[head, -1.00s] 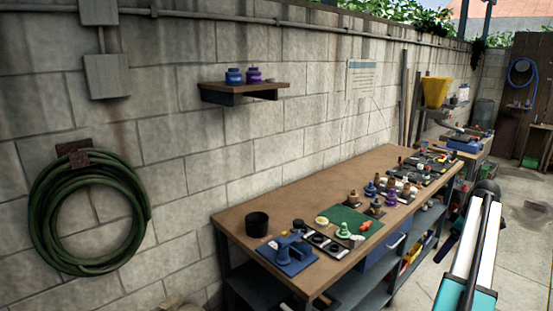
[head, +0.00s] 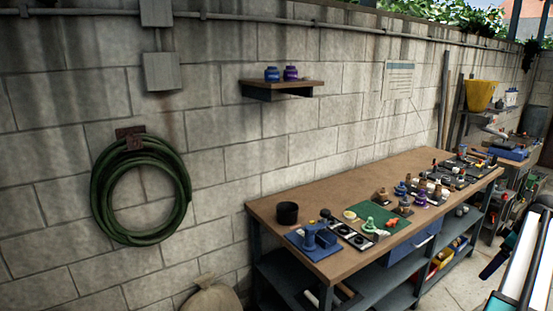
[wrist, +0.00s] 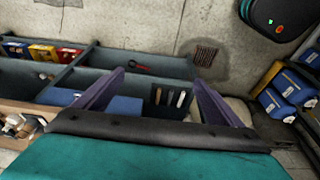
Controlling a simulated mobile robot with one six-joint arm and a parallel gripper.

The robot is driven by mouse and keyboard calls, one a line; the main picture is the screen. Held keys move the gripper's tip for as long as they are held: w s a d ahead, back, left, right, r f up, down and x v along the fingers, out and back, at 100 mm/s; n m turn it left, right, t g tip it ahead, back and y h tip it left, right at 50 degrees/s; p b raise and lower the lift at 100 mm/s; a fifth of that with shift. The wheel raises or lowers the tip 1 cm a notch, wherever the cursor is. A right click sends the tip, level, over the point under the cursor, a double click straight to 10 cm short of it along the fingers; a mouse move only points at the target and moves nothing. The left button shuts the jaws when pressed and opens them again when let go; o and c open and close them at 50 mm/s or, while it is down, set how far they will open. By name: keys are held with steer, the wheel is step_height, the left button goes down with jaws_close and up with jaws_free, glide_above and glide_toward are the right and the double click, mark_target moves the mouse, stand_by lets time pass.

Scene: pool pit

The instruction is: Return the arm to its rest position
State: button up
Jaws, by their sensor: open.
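My gripper (wrist: 158,78) shows in the wrist view with its two dark purple fingers spread apart and nothing between them. It points down over the shelves of a workbench (wrist: 170,62). In the head view my white and teal arm is cut off by the right edge, to the right of the workbench (head: 290,222). A dark purple part beside the arm there may be a gripper finger; I cannot tell.
Bottles, tools and a green mat (head: 366,213) cover much of the bench top. A green hose (head: 100,195) hangs on the block wall, near a small shelf (head: 300,86) with two jars. Blue boxes (wrist: 278,104) stand at the right in the wrist view. Paved floor lies right of the bench.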

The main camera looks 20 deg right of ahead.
steer(key=w+a+f+n+g+y, duration=0.2)
steer(key=w+a+f+n, duration=0.1)
steer(key=w+a+f, duration=1.3)
steer(key=a+f+n+g+b, duration=0.1)
steer(key=a+f, duration=0.5)
steer(key=a, duration=0.3)
steer(key=a+f+n+g+y, duration=0.1)
steer(key=a+f, duration=0.5)
steer(key=a, duration=0.4)
steer(key=a+f+n+g+b, duration=0.1)
steer(key=a+f, duration=0.4)
steer(key=a, duration=0.4)
steer(key=s+a+f+g, duration=0.2)
steer(key=s+a+f, duration=0.5)
steer(key=a, duration=0.4)
steer(key=s+a+f+g, duration=0.1)
steer(key=s+a+f, duration=0.6)
steer(key=a, duration=0.3)
steer(key=s+a+f+m+h, duration=0.1)
steer(key=s+m, duration=0.3)
steer(key=s, duration=0.4)
steer(key=s+a+f+m+h, duration=0.2)
steer(key=s+a+f+m, duration=0.1)
steer(key=s, duration=0.6)
steer(key=a+m, duration=0.1)
steer(key=m, duration=0.1)
steer(key=shift+f+m+g+h+b, duration=0.3)
steer(key=shift+f+g+b, duration=0.05)
steer(key=shift+g, duration=0.05)
